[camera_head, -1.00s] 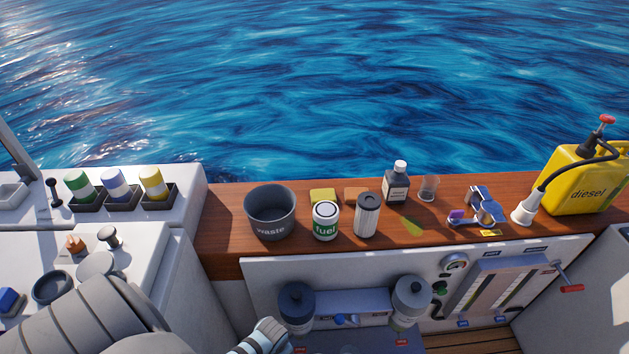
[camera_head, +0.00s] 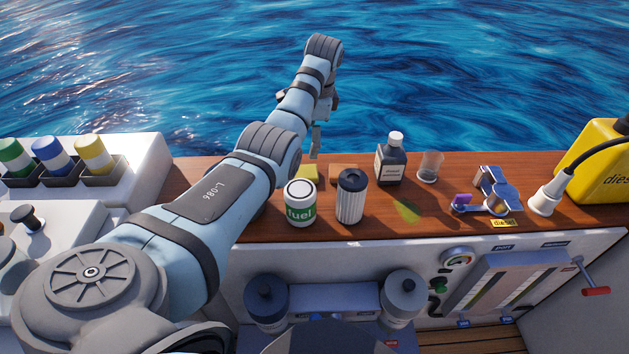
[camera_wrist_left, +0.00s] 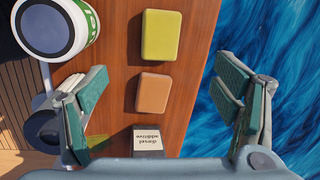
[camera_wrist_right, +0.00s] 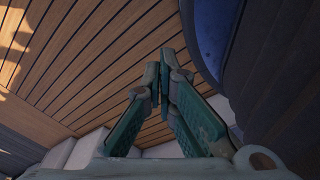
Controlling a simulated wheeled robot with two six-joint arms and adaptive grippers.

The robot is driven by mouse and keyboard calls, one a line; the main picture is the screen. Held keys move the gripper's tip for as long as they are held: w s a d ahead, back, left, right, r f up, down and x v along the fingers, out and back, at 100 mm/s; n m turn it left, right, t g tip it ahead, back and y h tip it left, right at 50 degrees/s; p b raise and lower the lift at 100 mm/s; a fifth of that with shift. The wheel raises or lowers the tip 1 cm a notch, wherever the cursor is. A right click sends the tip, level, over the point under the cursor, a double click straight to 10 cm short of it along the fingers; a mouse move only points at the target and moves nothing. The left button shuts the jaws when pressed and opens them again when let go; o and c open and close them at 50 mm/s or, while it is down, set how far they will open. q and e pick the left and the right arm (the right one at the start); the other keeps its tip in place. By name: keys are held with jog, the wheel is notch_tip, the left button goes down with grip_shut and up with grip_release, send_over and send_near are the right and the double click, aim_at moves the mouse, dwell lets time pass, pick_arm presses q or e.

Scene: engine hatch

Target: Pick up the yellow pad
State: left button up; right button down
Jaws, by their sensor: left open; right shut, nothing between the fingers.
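The yellow pad (camera_head: 309,173) lies on the wooden ledge behind the fuel can, partly hidden by it in the head view. In the left wrist view the yellow pad (camera_wrist_left: 160,37) is a rounded block lying flat and fully in sight. My left gripper (camera_head: 317,145) is above the back of the ledge, near the pad. In the left wrist view its fingers (camera_wrist_left: 165,95) are wide apart and empty, with the orange pad between them in the picture and the yellow pad farther up. My right gripper (camera_wrist_right: 162,70) is shut and empty over a plank floor.
The orange pad (camera_head: 343,173) lies beside the yellow one. The fuel can (camera_head: 300,203) and a filter (camera_head: 350,196) stand in front. A dark additive bottle (camera_head: 391,161) and a clear cup (camera_head: 429,166) stand to the right. Water lies beyond the ledge.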

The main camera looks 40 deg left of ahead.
pick_arm(q)
jog(key=b, duration=0.3)
send_over(303, 172)
jog(key=d, duration=0.1)
notch_tip(303, 172, down, 7)
jog(key=shift+w+d+f, duration=0.1)
jog(key=shift+w+f, duration=0.05)
jog(key=f+b, duration=0.1)
jog(key=f, duration=0.1)
jog(key=f+b, duration=0.1)
jog(key=f, duration=0.1)
jog(key=a+f, duration=0.1)
jog(key=f, duration=0.1)
jog(key=shift+f+b, duration=0.2)
jog(key=shift+b, duration=0.2)
jog(key=shift+a, duration=0.1)
pick_arm(e)
notch_tip(303, 172, down, 7)
pick_arm(q)
jog(key=shift+r, duration=0.1)
jog(key=shift+c, duration=0.9)
jog(key=c, duration=1.1)
pick_arm(e)
jog(key=shift+s, duration=0.1)
jog(key=shift+r, duration=0.1)
